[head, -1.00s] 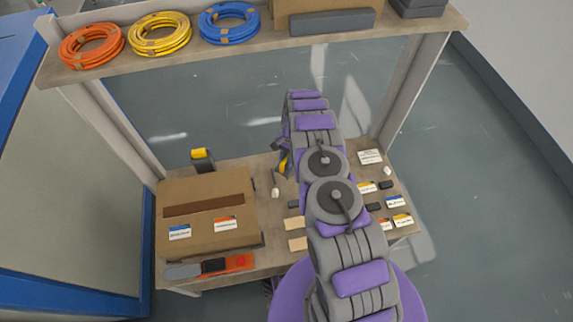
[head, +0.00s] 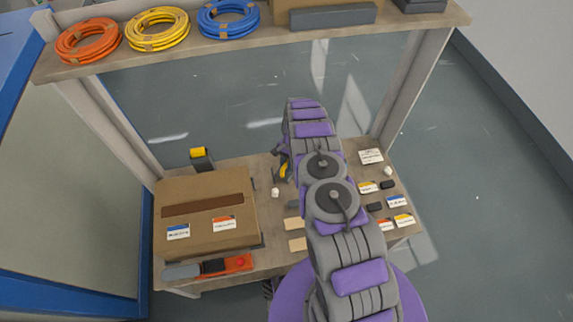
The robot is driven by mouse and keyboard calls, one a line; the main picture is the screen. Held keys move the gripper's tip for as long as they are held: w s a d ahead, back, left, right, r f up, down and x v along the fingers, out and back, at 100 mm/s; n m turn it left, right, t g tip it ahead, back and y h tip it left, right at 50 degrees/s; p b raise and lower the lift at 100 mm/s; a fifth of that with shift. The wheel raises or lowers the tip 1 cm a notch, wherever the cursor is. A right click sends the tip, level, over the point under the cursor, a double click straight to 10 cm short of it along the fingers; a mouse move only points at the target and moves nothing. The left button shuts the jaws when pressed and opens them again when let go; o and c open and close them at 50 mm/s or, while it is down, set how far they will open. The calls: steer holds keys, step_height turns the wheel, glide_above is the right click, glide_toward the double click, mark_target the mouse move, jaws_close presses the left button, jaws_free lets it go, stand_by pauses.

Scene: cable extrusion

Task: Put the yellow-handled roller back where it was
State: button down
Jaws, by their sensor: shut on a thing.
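The yellow-handled roller (head: 284,170) shows only as a small yellow piece at the left edge of my arm, above the workbench. My gripper (head: 283,163) is mostly hidden behind my arm links and is shut on the roller. The rest of the roller is hidden or too small to make out. I cannot tell whether it touches the bench.
A cardboard box (head: 205,212) fills the bench's left side, with an orange and grey tool (head: 210,266) in front. A dark holder with a yellow top (head: 198,153) stands behind. Small labelled cards (head: 403,220) lie right. A shelf (head: 250,47) with cable coils spans above.

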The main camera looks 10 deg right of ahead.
steer(key=c, duration=0.9)
jaws_free()
steer(key=shift+f, duration=0.1)
steer(key=shift+r, duration=0.5)
steer(key=p+v, duration=0.3)
steer(key=v, duration=0.9)
steer(key=shift+r, duration=0.15)
